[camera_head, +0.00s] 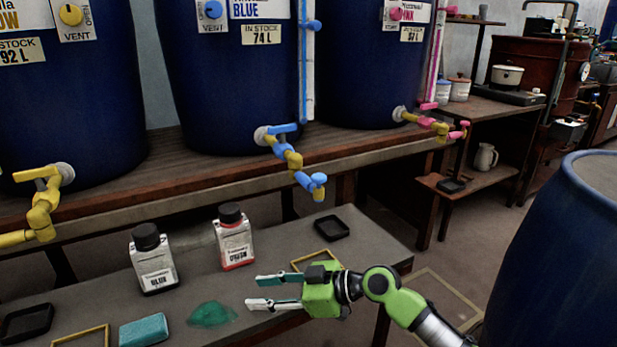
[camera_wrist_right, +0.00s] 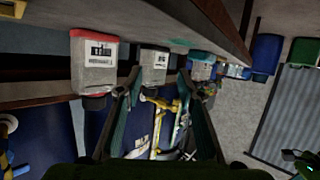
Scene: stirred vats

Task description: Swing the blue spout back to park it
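The blue spout (camera_head: 308,181) hangs from the yellow-and-blue tap of the middle vat (camera_head: 225,95), marked BLUE. It juts out past the shelf edge toward the front right. The tap's blue lever (camera_head: 283,128) sits above it. My right gripper (camera_head: 256,291) is open and empty over the low bench, below and left of the spout and apart from it. Its open fingers also show in the right wrist view (camera_wrist_right: 160,95), where the scene looks upside down and I cannot pick out the blue spout surely. My left gripper is not in view.
Two capped bottles (camera_head: 153,260) (camera_head: 234,237) stand on the bench (camera_head: 375,240) below the taps. A green patch (camera_head: 212,314), a teal sponge (camera_head: 144,330) and a black tray (camera_head: 331,228) lie there. The yellow tap (camera_head: 42,203) is left, the pink tap (camera_head: 436,123) right. A blue barrel (camera_head: 560,260) stands right.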

